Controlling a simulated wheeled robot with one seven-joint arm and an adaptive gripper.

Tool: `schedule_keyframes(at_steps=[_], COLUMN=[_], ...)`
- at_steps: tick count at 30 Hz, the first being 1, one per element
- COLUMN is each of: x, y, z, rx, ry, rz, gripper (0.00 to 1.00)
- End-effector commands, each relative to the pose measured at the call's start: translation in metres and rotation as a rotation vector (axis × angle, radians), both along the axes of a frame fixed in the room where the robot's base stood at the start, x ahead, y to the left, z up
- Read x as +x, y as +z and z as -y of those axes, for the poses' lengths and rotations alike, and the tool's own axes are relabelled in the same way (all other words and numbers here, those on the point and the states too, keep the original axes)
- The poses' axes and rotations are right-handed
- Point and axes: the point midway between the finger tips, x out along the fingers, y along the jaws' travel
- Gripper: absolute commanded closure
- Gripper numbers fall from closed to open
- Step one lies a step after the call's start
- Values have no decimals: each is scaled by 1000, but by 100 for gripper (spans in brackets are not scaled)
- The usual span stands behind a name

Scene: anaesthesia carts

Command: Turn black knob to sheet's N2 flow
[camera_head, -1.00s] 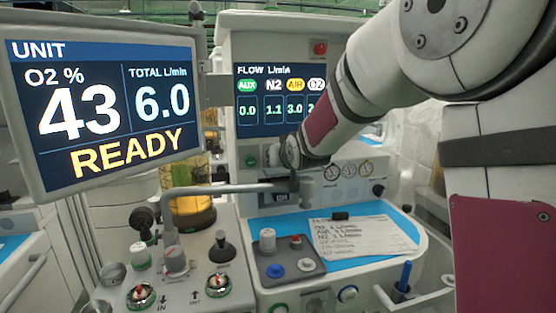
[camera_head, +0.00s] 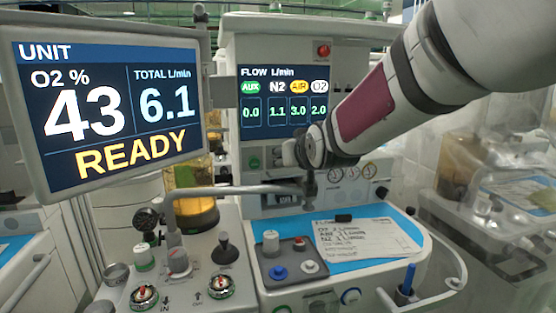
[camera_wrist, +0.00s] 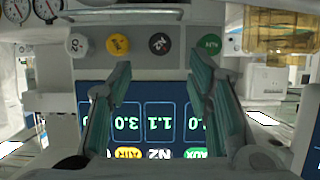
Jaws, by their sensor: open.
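The black N2 knob (camera_wrist: 160,43) shows in the wrist view, between the yellow AIR knob (camera_wrist: 117,45) and the green AUX knob (camera_wrist: 208,45). My gripper (camera_wrist: 160,68) is open and empty, its two fingers either side of the black knob's line, apart from it as far as I can tell. The flow screen (camera_head: 280,100) reads N2 1.1, AIR 3.0, O2 2.0, AUX 0.0. The sheet (camera_head: 366,238) lies on the blue worktop; its N2 figure is too small to read surely.
A large monitor (camera_head: 110,110) at left reads O2 43, total 6.1, READY. A grey bent tube (camera_head: 215,189) runs close to my gripper. A white O2 knob (camera_wrist: 77,44) is beside the yellow one. Gauges (camera_head: 350,172) sit right of my gripper.

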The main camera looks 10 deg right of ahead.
Motion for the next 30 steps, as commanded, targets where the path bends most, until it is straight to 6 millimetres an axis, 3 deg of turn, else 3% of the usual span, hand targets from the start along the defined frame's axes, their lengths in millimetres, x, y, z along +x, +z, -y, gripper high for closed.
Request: schedule_keyframes(at_steps=[7,23,26,30], x=[-25,-38,-64,-131], y=[10,9,2,-21], z=[0,0,0,0], rx=[-1,3,9,19], ry=[1,2,6,14], rz=[0,-26,-102,-291], gripper=[54,54,54,54])
